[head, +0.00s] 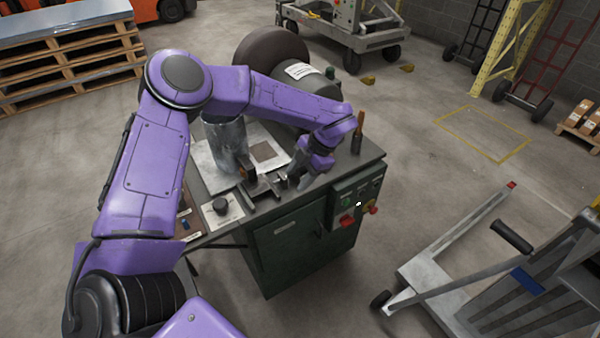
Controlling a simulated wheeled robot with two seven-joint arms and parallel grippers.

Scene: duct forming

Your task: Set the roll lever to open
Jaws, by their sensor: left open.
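A green machine cabinet (290,255) stands in the middle with a metal worktop. A black knob (221,204) sits on a white labelled plate (233,217) at its front left corner. A short upright lever with an orange-brown handle (360,122) stands at the back right of the worktop. I cannot tell from the picture which of these is the roll lever, or how it is set. My left gripper (298,181) is open and points down over the right part of the worktop, apart from both. Its fingertips are small and partly hidden by my wrist. My right gripper is not in view.
A sheet-metal cylinder (228,145) stands on the worktop left of my gripper. A control panel with a red knob (347,219) is on the cabinet's right front. A large dark roller (272,50) lies behind. A grey cart (470,265) is at right; floor between is clear.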

